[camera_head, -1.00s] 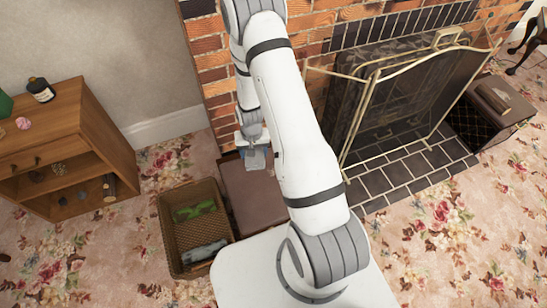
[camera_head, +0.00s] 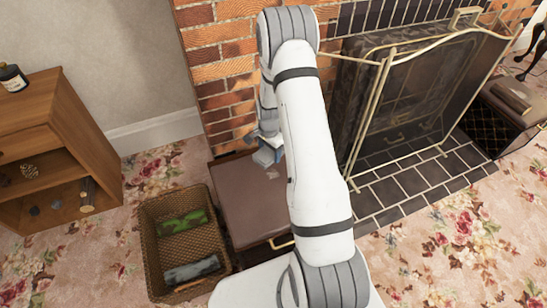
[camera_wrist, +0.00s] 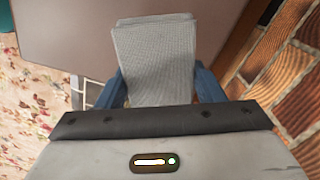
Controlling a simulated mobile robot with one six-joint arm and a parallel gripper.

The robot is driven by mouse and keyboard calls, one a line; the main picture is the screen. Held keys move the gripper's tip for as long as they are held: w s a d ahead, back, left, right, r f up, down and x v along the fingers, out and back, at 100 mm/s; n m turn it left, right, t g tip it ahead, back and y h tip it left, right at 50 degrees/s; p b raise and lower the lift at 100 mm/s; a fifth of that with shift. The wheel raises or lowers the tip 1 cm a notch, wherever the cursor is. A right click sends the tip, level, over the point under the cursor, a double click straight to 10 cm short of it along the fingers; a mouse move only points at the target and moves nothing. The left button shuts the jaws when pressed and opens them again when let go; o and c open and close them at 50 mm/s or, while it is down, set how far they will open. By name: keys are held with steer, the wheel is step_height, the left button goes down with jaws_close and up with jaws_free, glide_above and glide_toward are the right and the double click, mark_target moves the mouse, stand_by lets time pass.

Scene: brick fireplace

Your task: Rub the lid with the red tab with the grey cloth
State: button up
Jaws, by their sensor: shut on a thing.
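My gripper (camera_head: 268,154) is shut on the grey cloth (camera_wrist: 155,55), which shows as a folded, ribbed pad between blue fingers in the wrist view. In the head view the gripper is over the far part of a brown lid (camera_head: 240,205), on a low box against the brick wall. The lid also fills the upper middle of the wrist view (camera_wrist: 80,35). I cannot tell whether the cloth touches it. A second box with a brownish top (camera_head: 505,97) stands right of the fireplace. I see no red tab on either; my arm hides part of the nearer lid.
A wicker basket (camera_head: 152,255) with a green and a grey item stands left of the box. A wooden cabinet (camera_head: 48,112) is at the left. A brass-framed fire screen (camera_head: 405,110) stands on the dark hearth tiles. Floral carpet is open between cabinet and basket.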

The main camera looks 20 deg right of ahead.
steer(key=shift+w+d+f, duration=0.1)
steer(key=shift+d+f, duration=0.05)
steer(key=shift+f, duration=0.15)
